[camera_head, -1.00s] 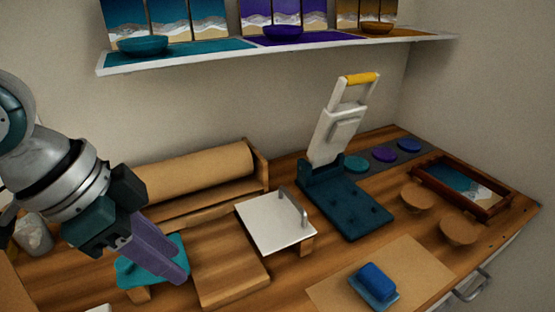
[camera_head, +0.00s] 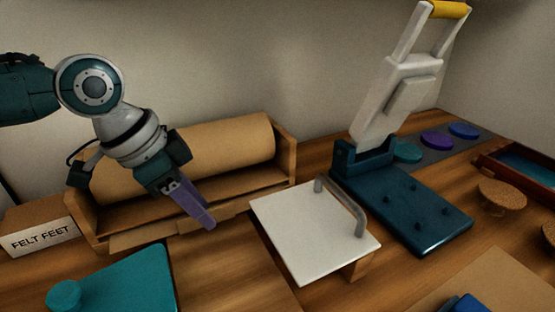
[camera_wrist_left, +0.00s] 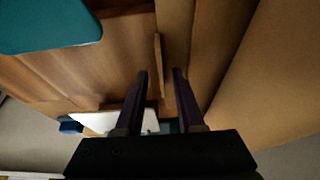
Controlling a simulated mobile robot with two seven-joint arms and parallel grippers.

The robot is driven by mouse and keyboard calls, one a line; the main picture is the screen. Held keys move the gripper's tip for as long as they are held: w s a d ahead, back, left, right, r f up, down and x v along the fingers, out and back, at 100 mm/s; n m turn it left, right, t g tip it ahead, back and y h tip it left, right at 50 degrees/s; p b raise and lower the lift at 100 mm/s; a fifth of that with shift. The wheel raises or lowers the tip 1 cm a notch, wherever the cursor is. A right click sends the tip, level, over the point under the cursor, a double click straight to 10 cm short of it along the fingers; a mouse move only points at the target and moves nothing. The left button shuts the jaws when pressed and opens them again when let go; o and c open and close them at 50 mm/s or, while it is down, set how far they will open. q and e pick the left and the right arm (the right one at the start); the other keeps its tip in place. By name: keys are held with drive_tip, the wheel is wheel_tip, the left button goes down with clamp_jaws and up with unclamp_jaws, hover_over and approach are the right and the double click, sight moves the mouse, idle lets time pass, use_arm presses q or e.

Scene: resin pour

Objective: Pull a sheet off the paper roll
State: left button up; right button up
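The brown paper roll (camera_head: 235,145) lies in a wooden holder (camera_head: 285,165) against the back wall. A narrow tan strip (camera_head: 140,236) runs along the holder's front; I cannot tell if it is paper or wood. My left gripper (camera_head: 207,224) points down in front of the roll, its purple fingers close to this strip. In the left wrist view the left gripper (camera_wrist_left: 160,72) has a clear gap between its fingers. A thin tan edge (camera_wrist_left: 158,65) shows in line with that gap, and nothing is visibly clamped. My right gripper is not in view.
A teal board with a knob (camera_head: 125,280) lies at front left, beside a box marked FELT FEET (camera_head: 42,238). A white plate with a handle (camera_head: 310,235) and a dark blue press (camera_head: 410,215) stand to the right. Bare wood lies in front of the holder.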

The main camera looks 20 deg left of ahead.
use_arm(q)
drive_tip(key=shift+w+f, duration=0.1)
drive_tip(key=shift+f, duration=0.1)
drive_tip(key=shift+c, duration=0.3)
clamp_jaws()
idle(1.0)
